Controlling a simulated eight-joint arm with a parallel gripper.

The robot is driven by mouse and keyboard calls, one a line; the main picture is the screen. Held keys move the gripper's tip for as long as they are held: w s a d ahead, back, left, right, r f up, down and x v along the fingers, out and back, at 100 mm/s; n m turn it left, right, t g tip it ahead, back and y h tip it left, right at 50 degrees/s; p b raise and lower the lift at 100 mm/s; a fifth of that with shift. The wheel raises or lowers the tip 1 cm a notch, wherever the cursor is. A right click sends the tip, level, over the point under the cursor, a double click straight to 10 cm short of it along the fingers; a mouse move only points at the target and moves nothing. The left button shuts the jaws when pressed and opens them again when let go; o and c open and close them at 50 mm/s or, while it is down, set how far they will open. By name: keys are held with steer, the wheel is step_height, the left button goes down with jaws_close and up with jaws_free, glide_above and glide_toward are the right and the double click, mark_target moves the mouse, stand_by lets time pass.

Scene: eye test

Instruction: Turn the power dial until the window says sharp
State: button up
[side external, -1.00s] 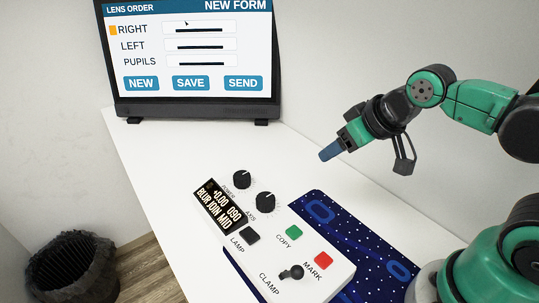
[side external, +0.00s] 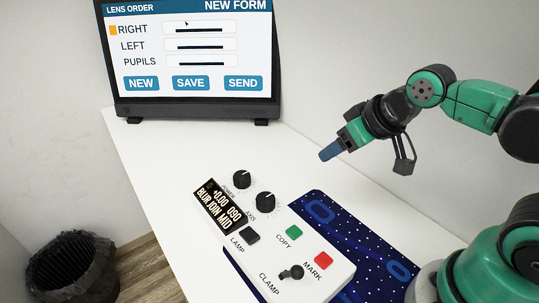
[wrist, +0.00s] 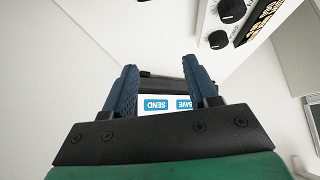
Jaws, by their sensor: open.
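The power dial (side external: 242,180) is a black knob at the far end of the white control box (side external: 318,269). In the wrist view a black dial, likely the same one, shows at upper right (wrist: 218,39). The axis dial (side external: 265,202) is a similar black knob beside it. The window (side external: 220,206) is black with pale text reading "+0.00 090" and "BLUR JOIN MID". My gripper (side external: 329,153) is in the air above and to the right of the dials, apart from them. In the wrist view my gripper (wrist: 172,88) is open, with nothing between its blue fingers.
The box also has a black lamp button (side external: 250,236), a green copy button (side external: 294,232), a red mark button (side external: 323,260) and a clamp lever (side external: 292,272). A monitor (side external: 192,109) stands behind.

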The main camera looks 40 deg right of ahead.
steer(key=shift+o, duration=1.8)
steer(key=shift+w+a+r, duration=0.1)
steer(key=shift+w+r, duration=0.05)
steer(key=m+g, duration=0.2)
steer(key=g, duration=0.5)
glide_above(242, 175)
step_height(242, 175, down, 4)
steer(key=shift+r, duration=0.25)
steer(key=shift+w+a+f, duration=0.1)
steer(key=shift+f, duration=3.05)
